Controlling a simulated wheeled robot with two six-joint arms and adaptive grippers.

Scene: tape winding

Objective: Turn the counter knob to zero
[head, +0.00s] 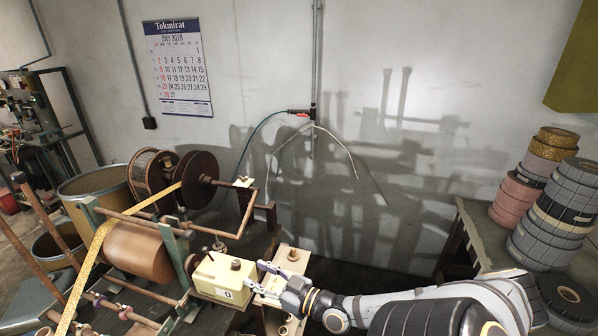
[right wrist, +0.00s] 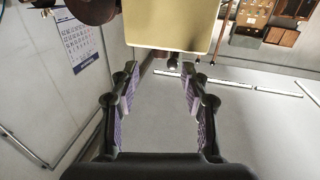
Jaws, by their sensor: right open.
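The counter is a cream box (head: 222,278) with a small display on its front, mounted at the right end of the winding machine. In the right wrist view, a cream panel (right wrist: 170,24), likely the counter, lies beyond the open, empty fingers (right wrist: 161,80). No knob is clear between them. My left gripper is not in view.
The winding machine holds a brown roller (head: 137,250), a yellow patterned tape (head: 95,250) and dark reels (head: 197,180). Tape rolls (head: 553,220) are stacked on a table at the right.

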